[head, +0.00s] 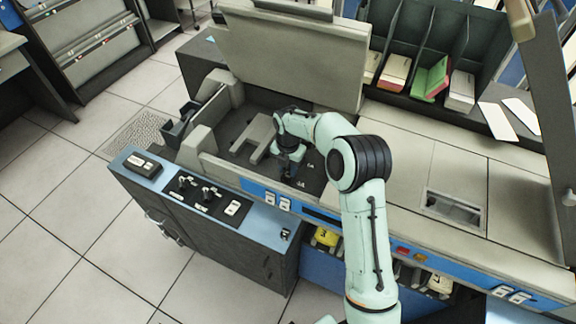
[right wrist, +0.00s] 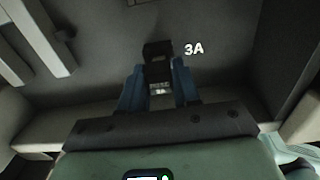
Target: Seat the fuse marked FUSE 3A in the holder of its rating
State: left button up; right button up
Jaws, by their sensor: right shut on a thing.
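My right gripper (head: 289,172) reaches down into the open bay of the machine in the head view. In the right wrist view its two blue fingers (right wrist: 158,85) are shut on a small piece with a pale glint, the fuse (right wrist: 159,90); its marking is too small to read. A dark holder (right wrist: 157,48) stands at the fingertips, beside a white 3A label (right wrist: 194,49) on the bay floor. I cannot tell whether the fuse is inside the holder or just in front of it. My left gripper is not in view.
The raised lid (head: 290,50) stands behind the bay. A pale bracket (head: 254,138) lies left of my gripper. The bay's front wall (head: 235,175) is close in front. Card racks (head: 425,40) stand at the back right.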

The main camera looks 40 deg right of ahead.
jog(key=shift+f, duration=0.15)
jog(key=o, duration=1.1)
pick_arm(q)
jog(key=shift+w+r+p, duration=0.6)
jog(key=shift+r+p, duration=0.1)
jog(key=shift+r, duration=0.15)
pick_arm(e)
notch_tip(320, 180, up, 13)
jog(key=shift+r, duration=0.2)
